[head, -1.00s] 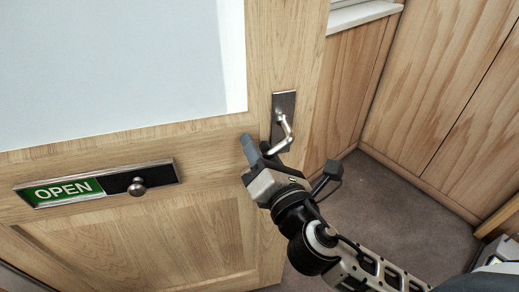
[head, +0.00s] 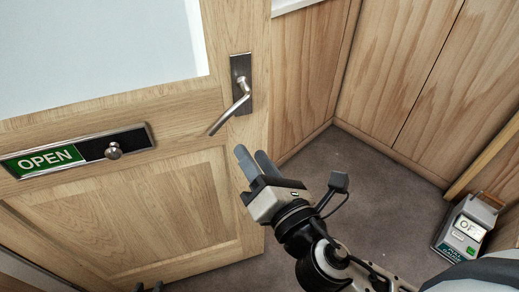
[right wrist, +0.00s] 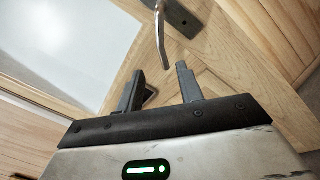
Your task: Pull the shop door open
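The shop door (head: 140,215) is pale wood with a frosted glass pane, on the left in the head view. Its metal lever handle (head: 232,113) slants down to the left from a dark plate near the door's right edge. The handle also shows at the top of the right wrist view (right wrist: 160,38). My right gripper (head: 254,160) is just below and right of the lever, open, empty and apart from it. In the right wrist view, a clear gap lies between its fingers (right wrist: 158,85).
An OPEN sign (head: 75,153) with a round knob is on the door. Wood-panelled walls (head: 400,80) form a corner at right. Grey carpet (head: 370,185) is clear between door and walls. A small grey box (head: 468,228) stands at the far right.

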